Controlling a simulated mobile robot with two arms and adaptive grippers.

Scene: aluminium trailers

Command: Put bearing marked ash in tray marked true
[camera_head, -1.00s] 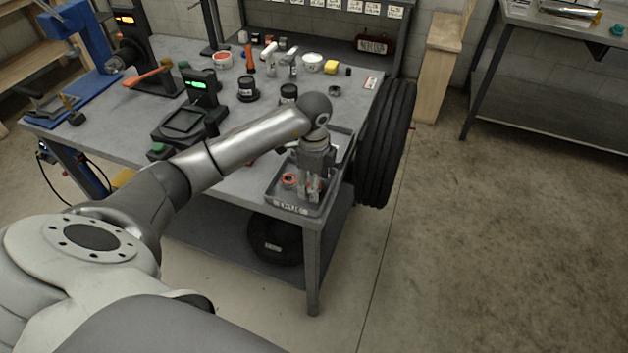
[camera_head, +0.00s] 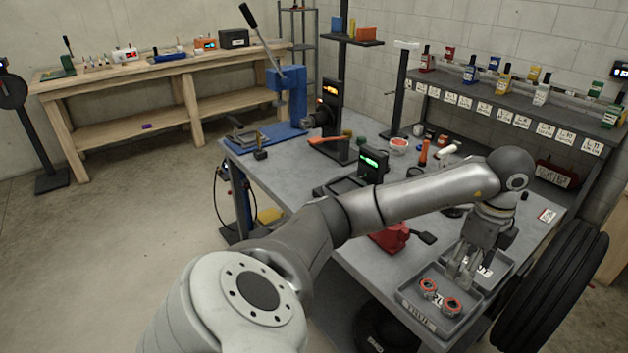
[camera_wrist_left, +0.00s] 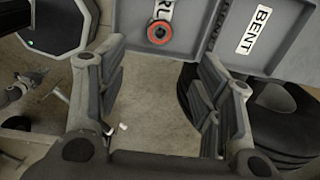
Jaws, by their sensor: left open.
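My left gripper (camera_head: 463,277) is open and points down over two trays at the table's near right corner. In the left wrist view, nothing is between its fingers (camera_wrist_left: 160,110). The near tray (camera_head: 418,315) holds two orange-red ring bearings, one (camera_head: 428,286) at left and one (camera_head: 452,306) at right. In the left wrist view a tray (camera_wrist_left: 128,25) with a partly cut-off label reading "RU" shows one red-rimmed bearing (camera_wrist_left: 158,32). Beside it is a tray (camera_wrist_left: 285,45) marked BENT. No ash mark is readable on either bearing. My right gripper is out of view.
Black tyres (camera_head: 550,290) stand close against the table's right end. A red object (camera_head: 390,237) and a device with a green display (camera_head: 373,163) are on the grey table (camera_head: 300,180). A blue press (camera_head: 288,98) stands at the back left. A labelled shelf (camera_head: 500,105) is behind.

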